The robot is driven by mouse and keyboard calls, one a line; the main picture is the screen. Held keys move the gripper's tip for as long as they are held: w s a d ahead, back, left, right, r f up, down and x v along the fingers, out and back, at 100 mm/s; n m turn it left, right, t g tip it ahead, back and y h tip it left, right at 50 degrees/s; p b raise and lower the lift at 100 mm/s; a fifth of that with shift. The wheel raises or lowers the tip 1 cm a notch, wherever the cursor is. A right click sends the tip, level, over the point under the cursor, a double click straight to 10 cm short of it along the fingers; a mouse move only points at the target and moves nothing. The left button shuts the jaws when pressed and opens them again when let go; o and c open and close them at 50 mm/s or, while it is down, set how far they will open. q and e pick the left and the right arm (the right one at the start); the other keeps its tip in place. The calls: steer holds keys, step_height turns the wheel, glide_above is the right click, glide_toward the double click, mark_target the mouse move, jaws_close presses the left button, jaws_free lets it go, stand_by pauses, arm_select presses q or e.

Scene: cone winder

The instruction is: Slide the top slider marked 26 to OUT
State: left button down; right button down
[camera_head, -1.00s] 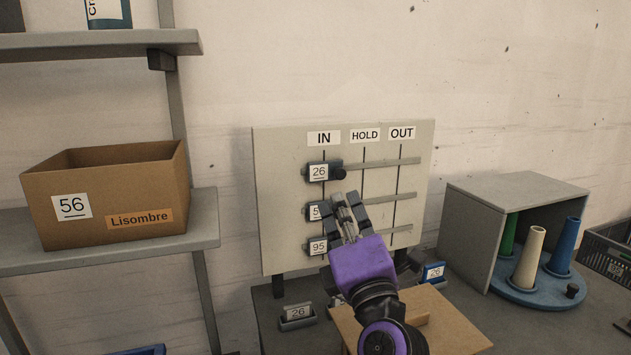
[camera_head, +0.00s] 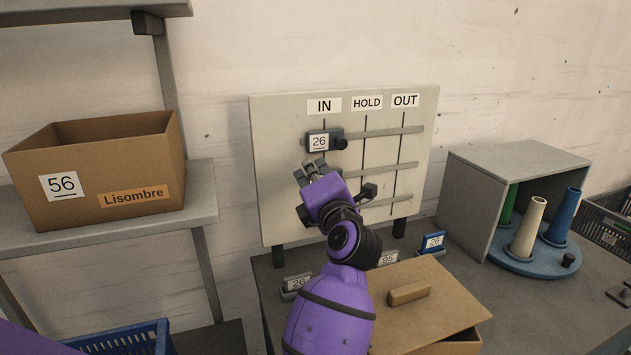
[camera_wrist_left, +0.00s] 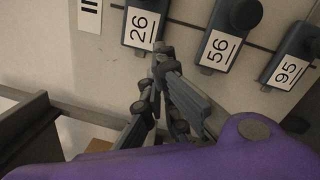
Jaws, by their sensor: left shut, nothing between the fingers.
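The top slider marked 26 (camera_head: 318,142) sits on the top rail under the IN label (camera_head: 324,106), with its dark knob (camera_head: 341,143) on the right side. The OUT label (camera_head: 405,101) is at the right end of the board (camera_head: 280,190). My left gripper (camera_head: 312,167) is shut and empty, just below the top slider, and covers the lower sliders. In the left wrist view its fingertips (camera_wrist_left: 160,56) are close to one end of slider 26 (camera_wrist_left: 140,26); contact cannot be told. Sliders 56 (camera_wrist_left: 219,47) and 95 (camera_wrist_left: 286,68) show beside it. My right gripper is out of view.
The top rail (camera_head: 385,133) is clear right of the slider. A wooden box with a handle (camera_head: 409,294) and small tags stand below the board. A grey housing with cones (camera_head: 528,228) is at right, a cardboard box (camera_head: 150,170) on the left shelf.

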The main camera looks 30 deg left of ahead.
mark_target(317, 150)
arm_select(q)
steer(key=shift+w+d+r, duration=0.4)
steer(key=shift+w+d, duration=0.1)
steer(key=shift+w, duration=0.15)
steer(key=shift+w+d+r, duration=0.4)
steer(key=shift+w+d, duration=0.1)
steer(key=shift+w, duration=0.15)
